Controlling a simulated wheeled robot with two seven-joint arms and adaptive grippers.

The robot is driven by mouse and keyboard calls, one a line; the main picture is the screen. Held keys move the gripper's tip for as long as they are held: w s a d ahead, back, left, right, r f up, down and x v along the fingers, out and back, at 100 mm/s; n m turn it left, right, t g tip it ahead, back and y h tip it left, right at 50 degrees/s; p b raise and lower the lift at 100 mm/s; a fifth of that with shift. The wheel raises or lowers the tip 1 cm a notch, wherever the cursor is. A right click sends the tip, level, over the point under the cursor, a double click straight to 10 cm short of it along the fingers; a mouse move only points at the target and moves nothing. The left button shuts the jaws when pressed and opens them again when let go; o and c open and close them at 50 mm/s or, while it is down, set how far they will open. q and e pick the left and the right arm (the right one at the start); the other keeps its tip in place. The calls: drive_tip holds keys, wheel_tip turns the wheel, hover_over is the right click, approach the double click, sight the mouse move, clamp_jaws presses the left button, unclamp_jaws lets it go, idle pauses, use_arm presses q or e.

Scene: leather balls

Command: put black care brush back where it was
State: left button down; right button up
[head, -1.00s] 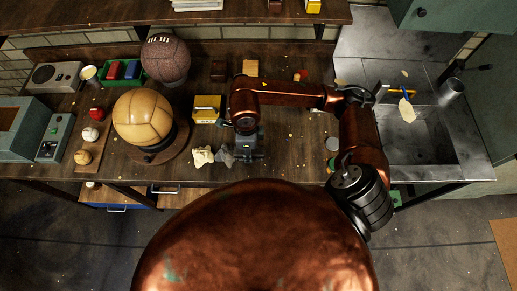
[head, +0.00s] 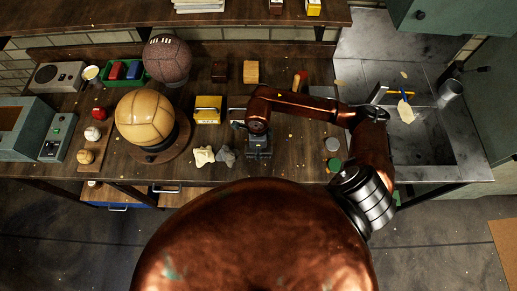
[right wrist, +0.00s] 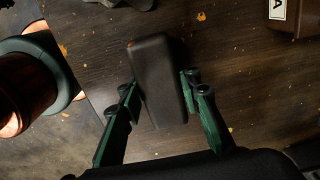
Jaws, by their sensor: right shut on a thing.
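The black care brush (right wrist: 158,70) shows in the right wrist view as a dark block with rounded edges. It sits between the two green fingers of my right gripper (right wrist: 160,92), which is shut on it. No bristles show, and I cannot tell whether it touches the bench. In the head view my right gripper (head: 258,147) is over the front middle of the workbench (head: 295,165), right of the grey and cream cloths. The brush is hidden there by the gripper and arm. My left gripper is not in view.
A tan ball (head: 144,117) on a round stand and a yellow tin (head: 208,109) stand to the left. Crumpled cloths (head: 204,156) lie just left of the gripper. A green-topped jar (head: 334,164) is to the right, before the sink (head: 420,140). Bench between gripper and jar is clear.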

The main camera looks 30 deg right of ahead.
drive_tip(key=shift+f, duration=0.2)
drive_tip(key=o, duration=1)
drive_tip(key=shift+r, duration=0.15)
drive_tip(key=shift+r, duration=0.25)
wheel_tip(320, 180, up, 12)
drive_tip(key=shift+f+b, duration=0.2)
drive_tip(key=shift+b, duration=0.3)
